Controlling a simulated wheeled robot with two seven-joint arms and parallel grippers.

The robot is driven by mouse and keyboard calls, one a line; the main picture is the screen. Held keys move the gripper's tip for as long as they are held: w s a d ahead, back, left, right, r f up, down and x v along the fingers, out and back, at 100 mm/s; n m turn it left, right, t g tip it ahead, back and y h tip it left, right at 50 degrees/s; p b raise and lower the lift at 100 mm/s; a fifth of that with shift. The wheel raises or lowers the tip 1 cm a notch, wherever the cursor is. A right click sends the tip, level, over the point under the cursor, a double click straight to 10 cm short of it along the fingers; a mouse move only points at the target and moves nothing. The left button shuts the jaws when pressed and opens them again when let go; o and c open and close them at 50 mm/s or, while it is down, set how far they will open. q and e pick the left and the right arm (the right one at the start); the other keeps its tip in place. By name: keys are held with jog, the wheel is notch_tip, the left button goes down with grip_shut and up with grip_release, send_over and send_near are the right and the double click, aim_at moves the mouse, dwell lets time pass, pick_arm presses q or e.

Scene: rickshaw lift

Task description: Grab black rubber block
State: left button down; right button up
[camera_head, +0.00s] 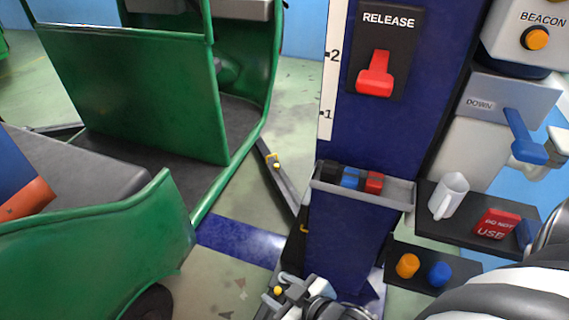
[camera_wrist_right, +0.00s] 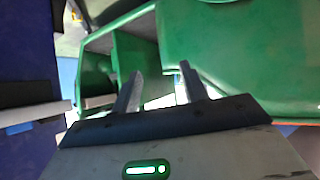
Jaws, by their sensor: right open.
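A small black block (camera_head: 331,170) lies at the left end of a grey tray (camera_head: 362,193) on the front of the blue lift column. A blue block (camera_head: 351,178) and a red block (camera_head: 374,182) lie to its right in the same tray. My right gripper (camera_head: 284,292) is below and left of the tray, near the foot of the column, apart from the blocks. In the right wrist view, its two fingers (camera_wrist_right: 161,74) are spread with nothing between them. The blocks cannot be made out in that view. My left gripper is not in view.
A green rickshaw (camera_head: 130,95) fills the left. The blue column (camera_head: 355,245) carries a red release lever (camera_head: 375,75). A lift arm (camera_head: 278,180) lies on the floor.

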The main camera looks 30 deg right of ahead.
jog(key=w+a+r+n+t+y+b, duration=0.1)
jog(key=w+a+r+n+t+y, duration=0.25)
jog(key=w+r+n, duration=0.5)
jog(key=w+a+r+n+t+y+b, duration=0.1)
jog(key=w+a+r+n+y, duration=0.25)
jog(key=n, duration=0.55)
jog(key=r+m+g+h+b, duration=0.2)
jog(key=m+g+h+b, duration=0.75)
jog(key=m, duration=2.15)
send_over(331, 166)
jog(key=s+a+p, duration=0.2)
jog(key=a+p, duration=0.1)
jog(key=g+h, duration=0.3)
jog(key=h, duration=0.1)
jog(key=p+x, duration=0.1)
jog(key=x, duration=0.5)
jog(key=shift+w+d+f, duration=0.1)
jog(key=shift+d+f, duration=0.2)
jog(key=shift+w+d+f, duration=0.1)
jog(key=shift+w+f, duration=0.05)
jog(key=shift+f, duration=0.2)
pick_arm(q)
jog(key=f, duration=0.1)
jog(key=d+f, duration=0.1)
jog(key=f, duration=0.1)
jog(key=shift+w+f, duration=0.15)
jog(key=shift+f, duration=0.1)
